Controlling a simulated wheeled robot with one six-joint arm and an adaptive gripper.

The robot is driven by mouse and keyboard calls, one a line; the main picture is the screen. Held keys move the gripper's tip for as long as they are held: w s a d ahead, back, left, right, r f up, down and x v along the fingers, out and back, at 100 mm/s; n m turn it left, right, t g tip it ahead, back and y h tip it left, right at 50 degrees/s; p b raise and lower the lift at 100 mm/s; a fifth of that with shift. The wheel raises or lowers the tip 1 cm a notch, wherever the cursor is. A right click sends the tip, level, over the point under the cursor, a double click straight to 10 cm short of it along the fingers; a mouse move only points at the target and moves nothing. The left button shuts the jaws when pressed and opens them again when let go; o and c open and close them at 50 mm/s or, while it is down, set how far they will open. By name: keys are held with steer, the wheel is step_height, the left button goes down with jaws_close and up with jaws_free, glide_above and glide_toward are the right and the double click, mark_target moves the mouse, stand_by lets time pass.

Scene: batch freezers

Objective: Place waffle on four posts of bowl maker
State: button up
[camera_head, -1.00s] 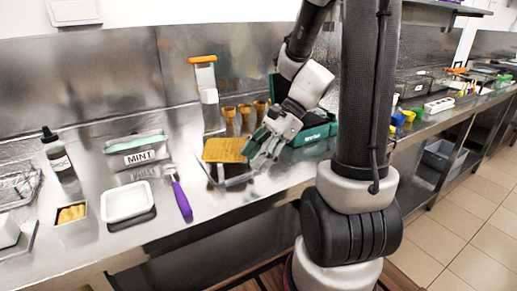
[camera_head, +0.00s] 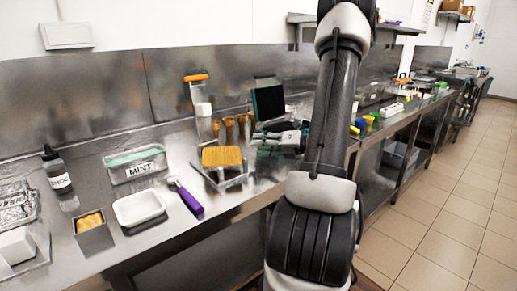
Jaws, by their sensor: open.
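A square golden-brown waffle (camera_head: 222,157) lies roughly flat on top of the metal bowl maker (camera_head: 226,181) on the steel counter. The posts are mostly hidden under the waffle, so I cannot tell if all of them bear it. My gripper (camera_head: 257,141) is open and to the right of the waffle, apart from it. It is small in the view and partly hard to make out against the green things behind it.
Several waffle cones (camera_head: 229,128) stand behind the waffle. An orange-topped dispenser (camera_head: 202,108) is behind left.

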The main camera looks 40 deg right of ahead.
steer(key=shift+a, duration=0.1)
steer(key=shift+x, duration=3.85)
jaws_close()
